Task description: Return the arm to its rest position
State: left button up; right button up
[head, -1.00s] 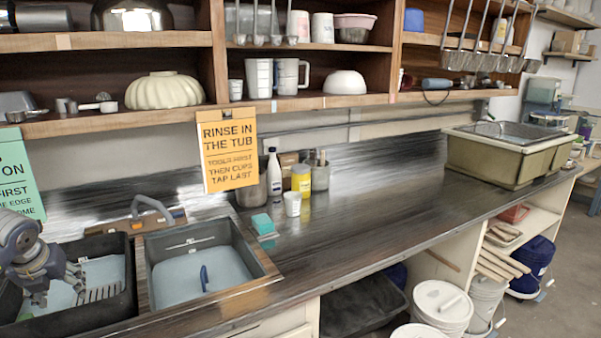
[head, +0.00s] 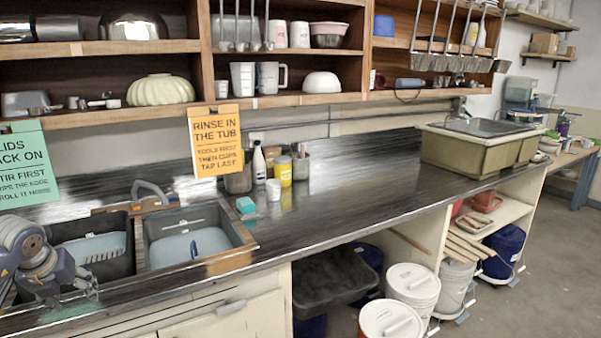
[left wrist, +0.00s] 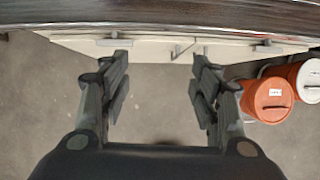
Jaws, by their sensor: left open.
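My left gripper (head: 82,287) is at the lower left of the head view, at the counter's front edge and in front of the dark tub. In the left wrist view its two fingers (left wrist: 160,85) are spread apart with nothing between them. Below them is bare floor (left wrist: 155,125), and the counter edge (left wrist: 160,17) runs across the top. My right gripper does not show in either view.
The dark tub (head: 128,262) and the grey tub (head: 147,255) sit in the counter (head: 360,195). White lidded buckets (head: 415,282) stand under the counter. Hanging signs (head: 217,140) front the shelf.

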pick_arm(q)
jog(key=w+d+f+n+t+h, duration=0.3)
jog(key=d+f+h, duration=0.8)
jog(key=d+f, duration=1.1)
notch_tip(320, 180, down, 6)
jog(key=s+d+n+t, duration=0.1)
jog(key=d+n+t, duration=0.1)
jog(key=n, duration=0.4)
jog(key=s+a+f+n+g+y, duration=0.15)
jog(key=s+f+n+y, duration=0.35)
jog(key=s+f, duration=0.6)
jog(key=s+a+f+n+t+y, duration=0.1)
jog(key=s+a+f+n+y, duration=0.15)
jog(key=s+f+n, duration=0.8)
jog(key=s+d+f+n+g, duration=0.1)
jog(key=s+f, duration=0.4)
jog(key=s, duration=0.5)
jog(key=s+d+f+n+g+y, duration=0.1)
jog(key=s+d+f+g, duration=0.2)
jog(key=s, duration=0.8)
jog(key=s+d+f+n+g, duration=0.1)
jog(key=s+d+f+g, duration=0.1)
jog(key=s+f+g, duration=0.2)
jog(key=s+f, duration=0.3)
jog(key=s, duration=0.4)
jog(key=shift+d+f+n+y, duration=0.15)
jog(key=shift+d+n+y, duration=0.2)
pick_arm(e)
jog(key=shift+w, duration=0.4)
